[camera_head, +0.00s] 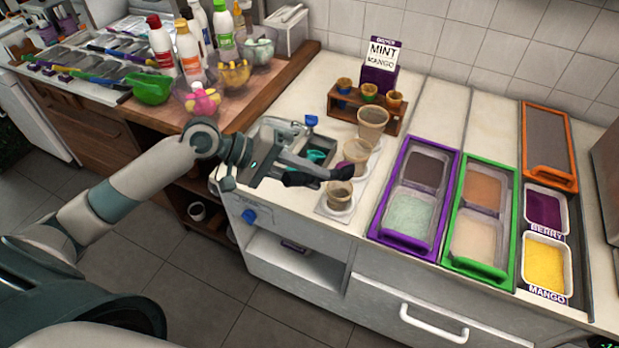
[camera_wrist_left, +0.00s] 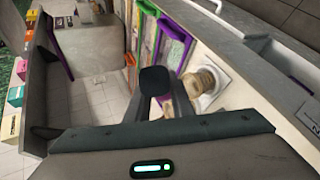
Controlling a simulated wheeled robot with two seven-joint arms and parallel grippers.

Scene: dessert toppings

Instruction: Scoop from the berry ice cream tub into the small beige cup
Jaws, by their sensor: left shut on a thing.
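The berry ice cream tub (camera_head: 545,211) is a white tub of dark purple ice cream at the right, labelled BERRY. The small beige cup (camera_head: 340,196) stands upright on a white holder at the counter's front edge. It seems to be the beige cup in the left wrist view (camera_wrist_left: 198,84). My left gripper (camera_head: 312,178) is just left of and above this cup, shut on a dark thing (camera_wrist_left: 155,80), perhaps a scoop handle; the fingers hide most of it, so I cannot tell its full shape. My right gripper is out of view.
Purple-framed (camera_head: 379,226) and green-framed (camera_head: 450,238) lidded bins lie between the cups and berry. The mango tub (camera_head: 544,263) is in front of berry. A sink holds a teal thing (camera_head: 317,156).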

